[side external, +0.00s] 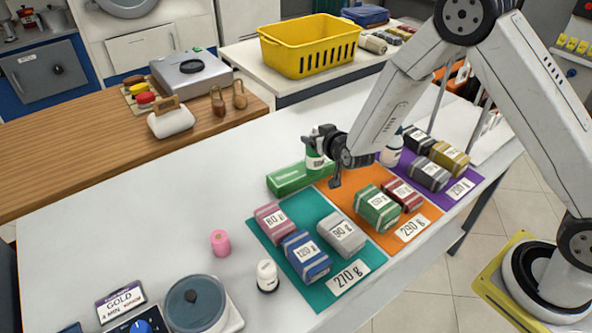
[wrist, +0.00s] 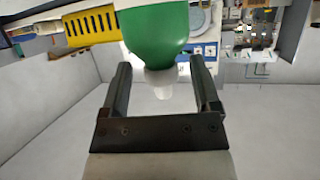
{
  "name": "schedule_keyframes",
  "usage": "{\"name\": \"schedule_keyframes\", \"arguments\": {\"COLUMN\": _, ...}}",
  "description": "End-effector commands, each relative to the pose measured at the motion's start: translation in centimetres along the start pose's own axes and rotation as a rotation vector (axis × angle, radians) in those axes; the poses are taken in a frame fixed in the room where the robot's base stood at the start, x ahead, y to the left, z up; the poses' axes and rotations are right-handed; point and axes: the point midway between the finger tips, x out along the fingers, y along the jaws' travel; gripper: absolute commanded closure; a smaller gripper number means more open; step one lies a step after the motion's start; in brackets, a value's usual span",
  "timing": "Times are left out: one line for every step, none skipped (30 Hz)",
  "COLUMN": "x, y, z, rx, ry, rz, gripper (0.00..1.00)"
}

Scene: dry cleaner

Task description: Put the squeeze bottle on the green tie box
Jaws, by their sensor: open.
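The jaws are open, with gaps on both sides of the tip.
Teal (side external: 262,231), orange (side external: 343,205) and purple (side external: 452,198) mats with labelled bundles lie just in front and right. A pink spool (side external: 220,243) and white bottle (side external: 267,276) stand nearer. A yellow basket (side external: 310,45) is behind. The counter left of the box is clear.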

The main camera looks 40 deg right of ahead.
Motion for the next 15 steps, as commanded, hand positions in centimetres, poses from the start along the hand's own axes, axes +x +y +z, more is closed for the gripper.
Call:
{"name": "schedule_keyframes", "arguments": {"x": -0.4, "y": 0.0, "z": 0.0, "rx": 0.0, "ry": 0.0, "rz": -0.001, "gripper": 0.21}}
{"name": "schedule_keyframes", "arguments": {"x": -0.7, "y": 0.0, "z": 0.0, "rx": 0.0, "ry": 0.0, "rz": -0.001, "gripper": 0.21}}
{"name": "schedule_keyframes", "arguments": {"x": -1.1, "y": 0.0, "z": 0.0, "rx": 0.0, "ry": 0.0, "rz": -0.001, "gripper": 0.21}}
{"name": "schedule_keyframes", "arguments": {"x": -1.4, "y": 0.0, "z": 0.0, "rx": 0.0, "ry": 0.0, "rz": -0.001, "gripper": 0.21}}
{"name": "schedule_keyframes", "arguments": {"x": -1.7, "y": 0.0, "z": 0.0, "rx": 0.0, "ry": 0.0, "rz": -0.001, "gripper": 0.21}}
{"name": "schedule_keyframes", "arguments": {"x": -2.2, "y": 0.0, "z": 0.0, "rx": -0.001, "ry": -0.001, "rz": -0.001, "gripper": 0.21}}
{"name": "schedule_keyframes", "arguments": {"x": -2.5, "y": 0.0, "z": 0.0, "rx": -0.001, "ry": 0.0, "rz": -0.001, "gripper": 0.21}}
{"name": "schedule_keyframes", "arguments": {"x": -3.0, "y": -0.1, "z": 0.0, "rx": -0.001, "ry": 0.0, "rz": -0.001, "gripper": 0.21}}
{"name": "schedule_keyframes", "arguments": {"x": -3.5, "y": -0.1, "z": 0.0, "rx": 0.0, "ry": 0.0, "rz": -0.001, "gripper": 0.21}}
{"name": "schedule_keyframes", "arguments": {"x": -3.9, "y": -0.1, "z": 0.0, "rx": -0.001, "ry": -0.001, "rz": -0.001, "gripper": 0.21}}
{"name": "schedule_keyframes", "arguments": {"x": -4.3, "y": -0.1, "z": -0.1, "rx": 0.0, "ry": 0.0, "rz": -0.001, "gripper": 0.21}}
{"name": "schedule_keyframes", "arguments": {"x": -4.8, "y": 0.0, "z": 0.0, "rx": -0.001, "ry": -0.001, "rz": -0.001, "gripper": 0.21}}
{"name": "schedule_keyframes", "arguments": {"x": -5.2, "y": 0.0, "z": 0.0, "rx": -0.001, "ry": 0.0, "rz": -0.001, "gripper": 0.21}}
{"name": "schedule_keyframes", "arguments": {"x": -5.6, "y": 0.0, "z": 0.0, "rx": -0.001, "ry": 0.001, "rz": -0.001, "gripper": 0.21}}
{"name": "schedule_keyframes", "arguments": {"x": -6.2, "y": -0.1, "z": 0.0, "rx": -0.001, "ry": 0.0, "rz": -0.002, "gripper": 0.21}}
